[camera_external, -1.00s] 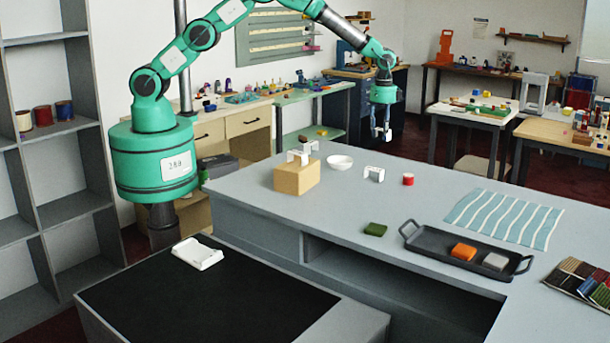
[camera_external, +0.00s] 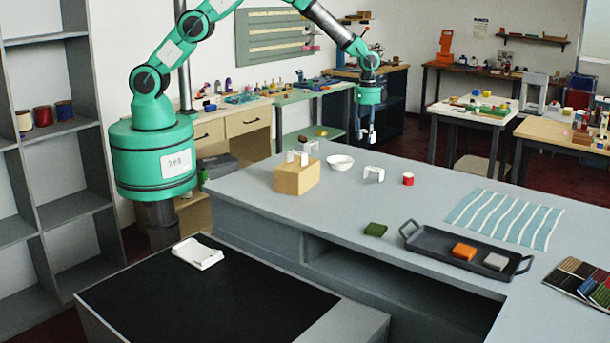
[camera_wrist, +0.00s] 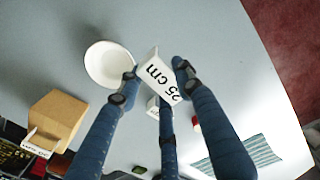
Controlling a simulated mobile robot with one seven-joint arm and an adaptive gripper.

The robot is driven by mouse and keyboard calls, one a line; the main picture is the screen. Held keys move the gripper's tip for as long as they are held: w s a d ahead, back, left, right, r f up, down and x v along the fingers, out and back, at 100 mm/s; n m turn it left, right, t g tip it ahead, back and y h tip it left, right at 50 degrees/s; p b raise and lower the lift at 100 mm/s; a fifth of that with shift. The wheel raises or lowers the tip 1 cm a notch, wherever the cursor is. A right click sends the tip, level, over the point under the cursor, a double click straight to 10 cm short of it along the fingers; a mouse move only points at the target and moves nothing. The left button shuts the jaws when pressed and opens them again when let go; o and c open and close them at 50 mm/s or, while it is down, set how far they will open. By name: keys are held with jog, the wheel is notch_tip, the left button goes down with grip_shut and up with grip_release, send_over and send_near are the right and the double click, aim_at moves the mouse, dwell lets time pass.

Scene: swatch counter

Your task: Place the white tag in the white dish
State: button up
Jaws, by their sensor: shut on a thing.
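The white tag (camera_wrist: 158,77), a folded white piece printed "25 cm", is between the fingertips of my gripper (camera_wrist: 155,74) in the wrist view. In the external view my gripper (camera_external: 367,132) hangs above the counter's far side, to the upper right of the white dish. The white dish (camera_wrist: 108,64), round and apparently empty, lies left of the held tag in the wrist view, partly covered by a finger. In the external view the dish (camera_external: 340,162) stands on the grey counter.
A second white tag (camera_external: 374,174) stands right of the dish, and another (camera_external: 303,157) is on a wooden block (camera_external: 297,178) to its left. A red spool (camera_external: 408,179), a green block (camera_external: 375,229) and a black tray (camera_external: 420,244) with orange and grey blocks are nearer the front right.

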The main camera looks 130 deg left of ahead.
jog(key=s+d+p, duration=0.3)
jog(key=s+d, duration=1.8)
jog(key=s, duration=0.1)
jog(key=shift+f+n, duration=0.15)
jog(key=shift+n, duration=0.15)
jog(key=w+a+p, duration=0.1)
jog(key=w+a, duration=0.2)
jog(key=w, duration=0.1)
jog(key=w+a+f+p, duration=0.1)
jog(key=w+a, duration=0.2)
jog(key=w, duration=0.2)
jog(key=w+a, duration=0.2)
jog(key=w, duration=0.2)
jog(key=shift+w+a+f+p, duration=0.15)
jog(key=shift+a+f+p, duration=0.05)
jog(key=shift+a+p, duration=0.2)
jog(key=shift+f, duration=0.15)
jog(key=shift+f+p, duration=0.45)
jog(key=shift+f, duration=1.2)
jog(key=shift+f+b, duration=0.55)
jog(key=shift+f, duration=0.05)
